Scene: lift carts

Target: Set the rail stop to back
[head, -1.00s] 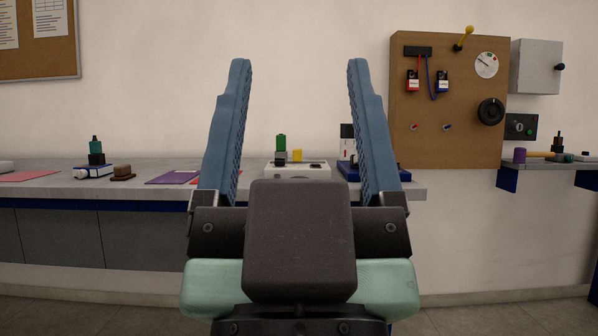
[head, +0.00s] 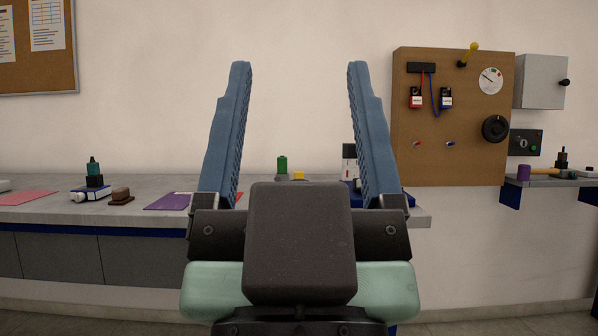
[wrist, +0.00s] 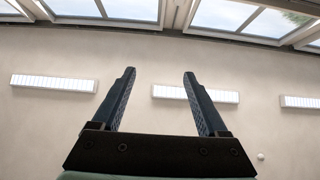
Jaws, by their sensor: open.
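My gripper (head: 298,80) is open and empty, fingers pointing up, in the middle of the head view. I cannot tell for sure which thing is the rail stop. A blue-based device with a white and black upright part (head: 349,165) stands on the bench behind the right finger, partly hidden.
The grey bench (head: 40,212) runs along the wall. On it are a brown block (head: 121,195), a purple sheet (head: 167,201), a green piece (head: 282,165) and a yellow piece (head: 299,175). A brown panel (head: 450,160) and a small shelf (head: 550,182) are at the right.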

